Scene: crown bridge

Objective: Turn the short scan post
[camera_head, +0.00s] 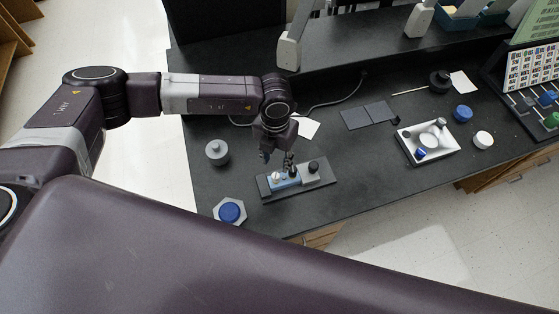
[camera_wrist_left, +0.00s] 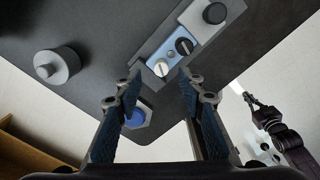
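A blue block (camera_head: 285,181) lies in a dark grey tray (camera_head: 325,181) on the black bench. It carries a white slotted post and a black slotted post; which is shorter I cannot tell. In the left wrist view the white post (camera_wrist_left: 162,68) is nearest my fingers, with the black post (camera_wrist_left: 184,47) beyond it. My left gripper (camera_head: 278,158) hangs pointing down over the block. Its two fingers (camera_wrist_left: 160,82) are open and empty, either side of the white post in the picture, with no clear contact. My right gripper seems to show small at the lower right of the wrist view (camera_wrist_left: 262,112).
A grey block with a black knob (camera_head: 313,166) shares the tray. A grey round weight-like piece (camera_head: 217,151) and a blue-topped hexagonal holder (camera_head: 229,212) stand left. A white tray (camera_head: 429,142) with small parts lies right.

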